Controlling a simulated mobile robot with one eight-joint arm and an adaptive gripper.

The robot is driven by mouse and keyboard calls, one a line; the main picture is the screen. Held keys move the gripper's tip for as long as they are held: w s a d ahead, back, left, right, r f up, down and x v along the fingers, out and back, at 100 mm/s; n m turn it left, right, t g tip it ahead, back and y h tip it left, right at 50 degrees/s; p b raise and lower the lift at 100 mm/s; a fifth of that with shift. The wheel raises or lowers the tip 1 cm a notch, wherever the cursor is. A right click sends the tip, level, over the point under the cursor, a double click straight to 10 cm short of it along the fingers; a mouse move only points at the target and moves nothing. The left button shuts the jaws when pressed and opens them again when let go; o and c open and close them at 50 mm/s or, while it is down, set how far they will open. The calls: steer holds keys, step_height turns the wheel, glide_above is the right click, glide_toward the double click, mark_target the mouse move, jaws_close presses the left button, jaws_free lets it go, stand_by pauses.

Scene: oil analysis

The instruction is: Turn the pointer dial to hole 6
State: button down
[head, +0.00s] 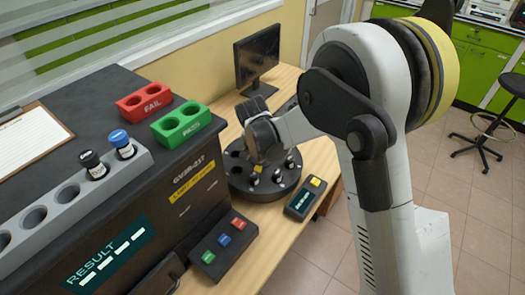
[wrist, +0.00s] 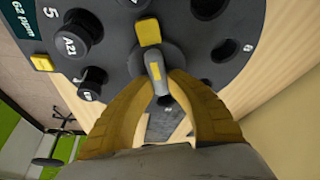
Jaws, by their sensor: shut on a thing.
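The pointer dial is a dark round carousel (head: 237,183) with holes on the wooden bench, and it fills the top of the wrist view (wrist: 118,62). Its grey pointer knob (wrist: 155,66) has a yellow stripe, and a yellow block (wrist: 148,32) sits just beyond. My gripper (wrist: 162,82) is shut on the pointer knob, with one yellow finger on each side. In the head view my gripper (head: 258,160) is over the dial and hides part of it. A "5" is printed near the vial marked A21 (wrist: 72,40). Which hole the pointer faces is unclear.
A handheld meter (head: 304,198) lies close to the dial's right side. The dark analyser (head: 165,195) stands left, with a button box (head: 223,248) before it. Red (head: 144,99) and green (head: 181,123) racks sit on top. A monitor (head: 257,57) stands behind.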

mark_target(259, 166)
steer(key=c, duration=1.3)
jaws_free()
steer(key=v, duration=1.2)
steer(key=s+d+r+n+t+y, duration=0.1)
steer(key=s+d+r, duration=0.4)
steer(key=s+d, duration=0.3)
steer(key=s+d+r+n+t, duration=0.1)
steer(key=s+d+r, duration=0.3)
steer(key=s+d, duration=0.3)
steer(key=s+d+f+n, duration=0.1)
steer(key=s+d, duration=0.3)
steer(key=s, duration=0.4)
steer(key=shift+s+t, duration=0.25)
steer(key=shift+t, duration=0.15)
